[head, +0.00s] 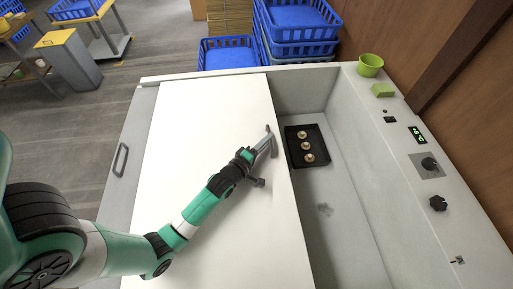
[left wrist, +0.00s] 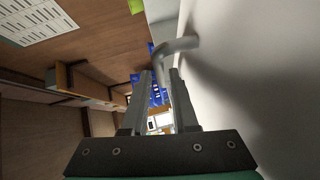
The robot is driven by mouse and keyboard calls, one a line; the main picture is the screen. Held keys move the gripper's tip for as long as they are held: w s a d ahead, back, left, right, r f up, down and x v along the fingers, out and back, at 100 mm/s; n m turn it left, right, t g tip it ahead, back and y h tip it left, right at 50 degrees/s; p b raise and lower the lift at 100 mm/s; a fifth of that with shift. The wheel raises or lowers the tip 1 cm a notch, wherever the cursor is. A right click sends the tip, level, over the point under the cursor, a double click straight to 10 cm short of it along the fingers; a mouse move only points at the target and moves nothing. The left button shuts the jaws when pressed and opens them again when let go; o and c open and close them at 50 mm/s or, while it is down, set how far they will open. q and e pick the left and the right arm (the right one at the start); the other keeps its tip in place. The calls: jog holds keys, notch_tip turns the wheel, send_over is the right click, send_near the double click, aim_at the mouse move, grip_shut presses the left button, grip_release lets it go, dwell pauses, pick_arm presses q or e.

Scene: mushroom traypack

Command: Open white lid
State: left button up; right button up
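The white lid (head: 190,125) is a large flat panel over the left and middle of the white cabinet. To its right, the recessed basin (head: 345,200) is uncovered. A grey bar handle (head: 270,134) stands near the lid's right edge; it also shows in the left wrist view (left wrist: 180,46). My left gripper (head: 266,145) is at this handle. In the left wrist view its fingers (left wrist: 161,75) are apart, with the bent bar between their tips and a narrow gap seeming to remain. My right gripper is not in view.
A black tray (head: 294,153) with several small mushrooms lies in the basin. A green cup (head: 370,64), a green block (head: 382,90) and control knobs (head: 429,164) line the right ledge. Blue crates (head: 228,55) stand behind the cabinet.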

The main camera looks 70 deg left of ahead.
pick_arm(q)
jog(key=p+v, duration=0.1)
jog(key=v, duration=0.7)
jog(key=shift+s+d, duration=0.25)
jog(key=shift+s, duration=0.05)
